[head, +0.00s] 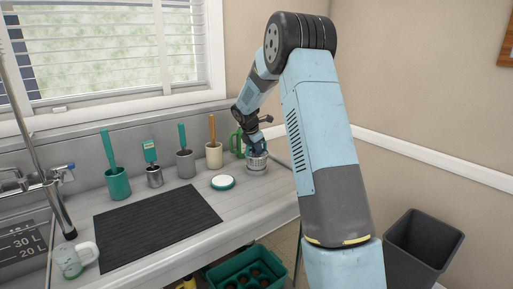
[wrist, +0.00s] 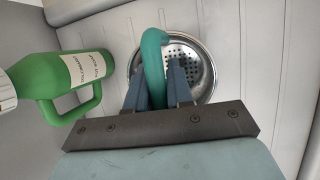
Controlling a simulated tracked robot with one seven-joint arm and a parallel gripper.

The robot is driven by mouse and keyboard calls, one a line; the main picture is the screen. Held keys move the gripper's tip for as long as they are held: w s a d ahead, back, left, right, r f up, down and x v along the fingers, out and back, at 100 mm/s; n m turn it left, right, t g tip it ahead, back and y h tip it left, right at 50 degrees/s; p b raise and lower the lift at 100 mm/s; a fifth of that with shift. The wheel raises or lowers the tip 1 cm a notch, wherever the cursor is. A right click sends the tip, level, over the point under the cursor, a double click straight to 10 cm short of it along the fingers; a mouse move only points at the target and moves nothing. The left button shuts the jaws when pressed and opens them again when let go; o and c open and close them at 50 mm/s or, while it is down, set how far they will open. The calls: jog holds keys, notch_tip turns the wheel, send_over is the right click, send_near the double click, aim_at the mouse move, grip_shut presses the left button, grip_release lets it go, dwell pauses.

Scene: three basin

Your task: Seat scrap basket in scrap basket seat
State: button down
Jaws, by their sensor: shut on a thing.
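The scrap basket is a round metal basket with a perforated floor and a teal loop handle. It shows in the wrist view (wrist: 201,65) and, small, at the right end of the counter in the head view (head: 257,161). My gripper (wrist: 158,88) is shut on the teal handle, with one blue finger on each side of it. It also shows above the basket in the head view (head: 256,146). A grey round base shows below the basket, which may be the scrap basket seat (head: 257,170). I cannot tell whether the basket rests fully in it.
A green jug (wrist: 75,78) stands left of the basket, close to my gripper. A white and green round dish (head: 222,182), several tool holders along the back wall and a black ribbed mat (head: 157,223) are further left. A dark bin (head: 423,245) is on the floor.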

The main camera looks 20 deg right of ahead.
jog(key=shift+f, duration=0.45)
dwell(0.4)
jog(key=c, duration=0.9)
grip_release()
jog(key=v, duration=1.3)
jog(key=shift+s+a+r, duration=0.1)
jog(key=shift+r, duration=0.2)
